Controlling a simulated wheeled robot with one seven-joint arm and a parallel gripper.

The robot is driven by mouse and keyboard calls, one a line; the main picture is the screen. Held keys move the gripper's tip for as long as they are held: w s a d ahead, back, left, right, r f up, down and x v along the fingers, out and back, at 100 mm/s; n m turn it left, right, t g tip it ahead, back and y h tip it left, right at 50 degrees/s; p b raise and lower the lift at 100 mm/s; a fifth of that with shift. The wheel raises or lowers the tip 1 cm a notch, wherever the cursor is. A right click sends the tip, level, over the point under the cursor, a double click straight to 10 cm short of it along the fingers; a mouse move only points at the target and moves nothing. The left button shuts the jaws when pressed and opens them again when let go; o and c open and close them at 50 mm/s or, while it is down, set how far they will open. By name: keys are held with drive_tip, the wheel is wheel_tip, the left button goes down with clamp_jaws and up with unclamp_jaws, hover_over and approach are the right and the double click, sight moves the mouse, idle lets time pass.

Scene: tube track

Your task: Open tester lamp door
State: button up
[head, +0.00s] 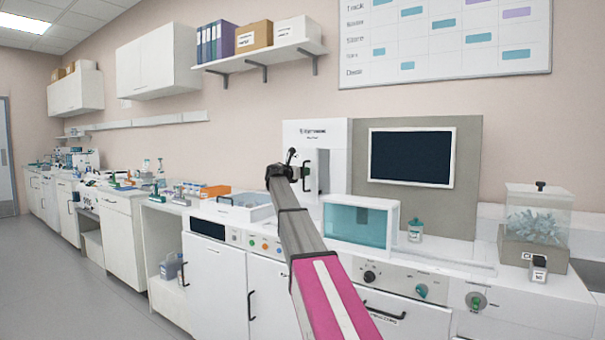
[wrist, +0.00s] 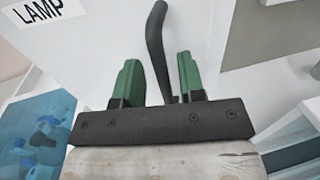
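The tester is a tall white cabinet (head: 317,134) on the bench in the head view. The wrist view shows a white panel (wrist: 100,45) with a "LAMP" label (wrist: 43,9) at the upper left. A dark curved handle (wrist: 157,45) stands out from this panel; it also shows in the head view (head: 306,178). My gripper (wrist: 158,60) is open, with one green finger on each side of the handle. Gaps show between the handle and both fingers. In the head view my arm covers part of the cabinet's lower left, and whether the door is ajar is unclear.
A dark screen (head: 410,157) on a grey panel stands right of the tester. A teal-windowed box (head: 358,222), a small green-lidded jar (head: 415,231) and a clear tank (head: 537,212) stand on the bench to the right. A white tray (head: 237,208) lies left of my arm.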

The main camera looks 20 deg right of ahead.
clamp_jaws()
drive_tip(key=shift+w+a, duration=0.1)
drive_tip(key=shift+a, duration=0.3)
idle(0.4)
